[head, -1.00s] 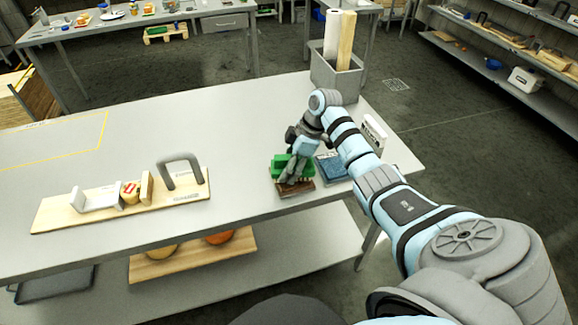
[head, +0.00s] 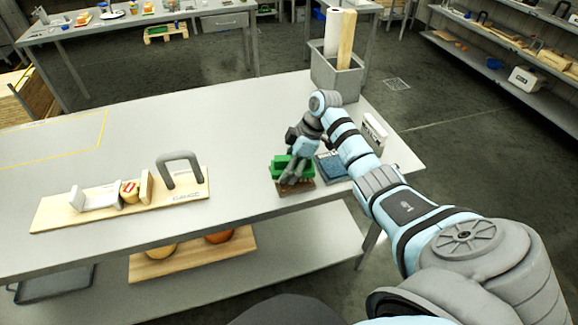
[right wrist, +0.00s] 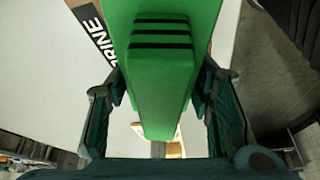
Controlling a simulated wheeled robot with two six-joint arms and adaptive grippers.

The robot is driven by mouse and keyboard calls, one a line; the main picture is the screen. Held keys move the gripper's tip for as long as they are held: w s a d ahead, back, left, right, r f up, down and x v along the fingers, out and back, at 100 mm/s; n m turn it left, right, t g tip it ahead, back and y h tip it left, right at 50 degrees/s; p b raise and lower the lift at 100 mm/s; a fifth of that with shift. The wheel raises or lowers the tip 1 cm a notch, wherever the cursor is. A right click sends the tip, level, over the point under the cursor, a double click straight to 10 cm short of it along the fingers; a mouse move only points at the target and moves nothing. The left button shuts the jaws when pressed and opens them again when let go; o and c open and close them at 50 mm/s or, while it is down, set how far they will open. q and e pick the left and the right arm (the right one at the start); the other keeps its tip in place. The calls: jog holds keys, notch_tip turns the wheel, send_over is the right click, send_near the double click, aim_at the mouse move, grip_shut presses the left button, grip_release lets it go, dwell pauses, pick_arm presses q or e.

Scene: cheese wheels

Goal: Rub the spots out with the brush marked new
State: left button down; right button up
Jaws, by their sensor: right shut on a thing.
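A green brush (head: 281,163) is at the right part of the near table, above a brown block-like base (head: 296,189). My right gripper (head: 292,177) is shut on it. In the right wrist view the green handle (right wrist: 158,90), with black stripes, sits between my two fingers (right wrist: 160,115). I cannot read "new" on it. I cannot make out any spots. My left gripper is not in view.
A blue-topped tray (head: 331,168) lies close right of my gripper, with a white box (head: 374,133) beyond. A grey bin (head: 336,75) holding a roll and a plank stands at the back. A grey arched handle (head: 181,170) rises from the board. The table's middle is clear.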

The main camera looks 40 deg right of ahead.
aim_at(284, 158)
jog(key=shift+f, duration=0.15)
jog(key=shift+s, duration=0.1)
dwell(1.2)
notch_tip(284, 158, up, 7)
jog(key=p, duration=0.8)
